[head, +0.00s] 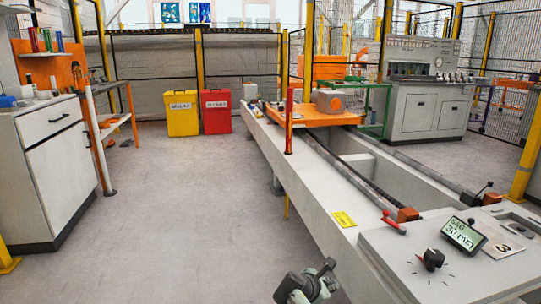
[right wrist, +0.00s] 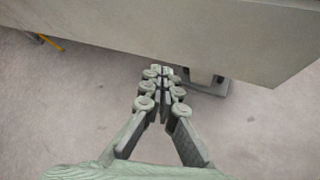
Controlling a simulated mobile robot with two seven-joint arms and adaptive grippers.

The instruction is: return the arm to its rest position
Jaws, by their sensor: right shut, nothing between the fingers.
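My right gripper (head: 326,266) shows at the bottom of the head view, right of centre, low beside the long grey bench. In the right wrist view its fingers (right wrist: 160,72) come together at the tips, shut and empty. There the tips point toward the grey side of the bench, with the floor below them. I cannot tell the exact gap to the bench. My left gripper does not show in either view.
The grey gantry bench (head: 310,187) runs away on the right, with a control panel (head: 464,235) and black knob (head: 432,259) near me. A white cabinet (head: 55,165) stands left. Yellow (head: 181,114) and red (head: 216,112) bins stand behind. The middle floor is clear.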

